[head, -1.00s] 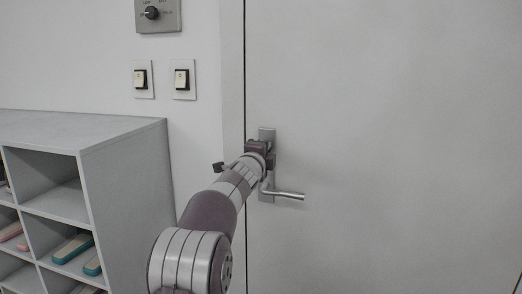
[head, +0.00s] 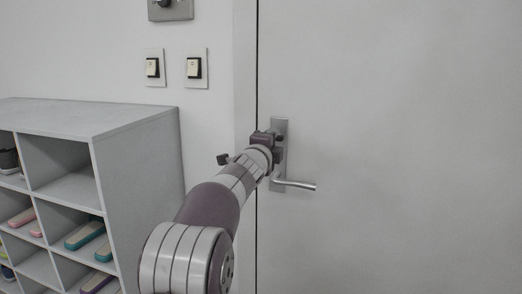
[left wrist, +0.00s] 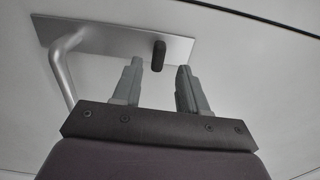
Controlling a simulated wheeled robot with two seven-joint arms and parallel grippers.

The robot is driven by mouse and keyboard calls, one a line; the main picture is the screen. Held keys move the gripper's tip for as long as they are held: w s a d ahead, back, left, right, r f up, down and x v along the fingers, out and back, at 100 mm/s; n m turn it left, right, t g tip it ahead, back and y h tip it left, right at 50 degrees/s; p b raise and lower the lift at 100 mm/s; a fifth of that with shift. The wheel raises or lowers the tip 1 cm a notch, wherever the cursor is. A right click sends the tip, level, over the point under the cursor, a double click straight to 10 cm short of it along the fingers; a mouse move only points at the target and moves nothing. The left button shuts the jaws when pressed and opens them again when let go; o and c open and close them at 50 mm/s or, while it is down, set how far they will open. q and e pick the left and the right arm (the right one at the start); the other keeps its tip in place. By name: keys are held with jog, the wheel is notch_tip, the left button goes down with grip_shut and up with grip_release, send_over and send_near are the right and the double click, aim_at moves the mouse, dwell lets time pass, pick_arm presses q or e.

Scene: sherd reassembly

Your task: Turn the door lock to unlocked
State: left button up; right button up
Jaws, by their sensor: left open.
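The door lock is a small black thumb-turn (left wrist: 158,55) on a grey metal plate (left wrist: 115,36). In the left wrist view the turn stands upright in the picture, just beyond the gap between my fingertips, with no visible contact. My left gripper (left wrist: 160,66) is open and empty. In the head view the gripper (head: 271,146) is at the left side of the plate (head: 281,124), level with its upper half, and a dark bit of the lock (head: 280,138) shows beside it. My right gripper is in neither view.
A lever handle (head: 298,185) sticks out to the right below the lock; in the wrist view it curves close on the left. The door (head: 400,120) is otherwise bare. A grey shoe shelf (head: 150,160) stands at the left, with switches (head: 194,68) on the wall above.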

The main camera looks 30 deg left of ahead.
pick_arm(q)
jog(key=v, duration=0.9)
jog(key=shift+s+r, duration=0.15)
jog(key=s+d+f+n+g, duration=0.1)
jog(key=s+f+n+g, duration=0.25)
jog(key=f, duration=0.45)
jog(key=s+d+f+n+g, duration=0.1)
jog(key=s+f+n+g, duration=0.15)
jog(key=f+n, duration=0.35)
jog(key=s+d+f+n+g, duration=0.1)
jog(key=s+f+n+g, duration=0.2)
jog(key=f, duration=0.6)
jog(key=s+d+f+n+g+h, duration=0.35)
jog(key=s+d+f+g, duration=0.35)
jog(key=s+d+f, duration=0.75)
notch_tip(320, 180, up, 24)
jog(key=d+p, duration=0.1)
jog(key=p, duration=2.2)
jog(key=shift+w+m+p, duration=0.25)
jog(key=shift+m+p, duration=0.05)
jog(key=shift+m, duration=0.1)
